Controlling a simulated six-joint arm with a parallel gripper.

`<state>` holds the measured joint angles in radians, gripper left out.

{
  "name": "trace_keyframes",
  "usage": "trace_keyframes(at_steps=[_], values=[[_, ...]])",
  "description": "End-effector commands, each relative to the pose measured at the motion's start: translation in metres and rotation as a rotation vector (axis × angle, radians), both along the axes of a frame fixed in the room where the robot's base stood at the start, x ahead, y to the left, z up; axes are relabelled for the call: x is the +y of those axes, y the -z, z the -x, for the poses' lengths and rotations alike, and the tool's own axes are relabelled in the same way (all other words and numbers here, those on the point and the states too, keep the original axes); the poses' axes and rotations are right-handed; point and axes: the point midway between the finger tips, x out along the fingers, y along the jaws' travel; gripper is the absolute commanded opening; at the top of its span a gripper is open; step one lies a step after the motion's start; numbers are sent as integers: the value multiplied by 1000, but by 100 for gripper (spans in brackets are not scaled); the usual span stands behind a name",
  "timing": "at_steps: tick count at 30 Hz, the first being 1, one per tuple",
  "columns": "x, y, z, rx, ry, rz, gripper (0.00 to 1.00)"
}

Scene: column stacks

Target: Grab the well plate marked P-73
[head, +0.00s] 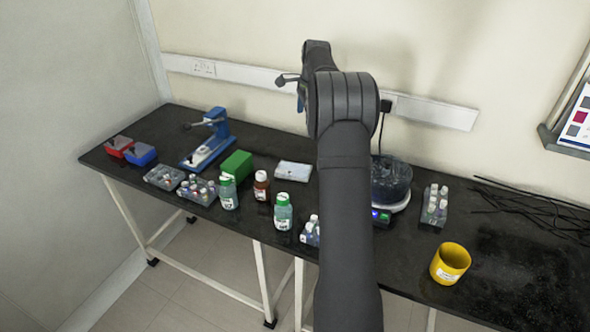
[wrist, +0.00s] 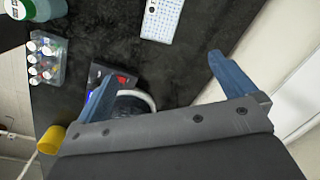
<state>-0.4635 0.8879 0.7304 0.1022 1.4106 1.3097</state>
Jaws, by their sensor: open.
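A flat, pale well plate (head: 293,170) lies on the black bench, left of my arm in the head view. In the wrist view the well plate (wrist: 162,18) shows at the top edge, partly cut off, with rows of small wells. I cannot read a P-73 marking in either view. My gripper (wrist: 163,84) has its two blue fingers spread wide with nothing between them, and the plate lies beyond the fingertips, apart from them. In the head view only a bit of my gripper (head: 301,94) shows, high above the bench, mostly hidden behind my arm.
A green box (head: 237,166), a brown bottle (head: 261,186) and a green-capped bottle (head: 283,212) stand near the plate. A blue device (head: 207,142) is farther left. A dark round vessel (head: 391,182) stands right of my arm, and a yellow cup (head: 450,264) near the front edge.

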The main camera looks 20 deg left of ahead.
Motion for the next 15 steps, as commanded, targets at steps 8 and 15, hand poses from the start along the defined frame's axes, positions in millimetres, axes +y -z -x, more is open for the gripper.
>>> trace_keyframes(at_steps=[8, 15], values=[[28, 39, -14, 81, 410, 97, 100], [33, 54, -16, 93, 527, 125, 100]])
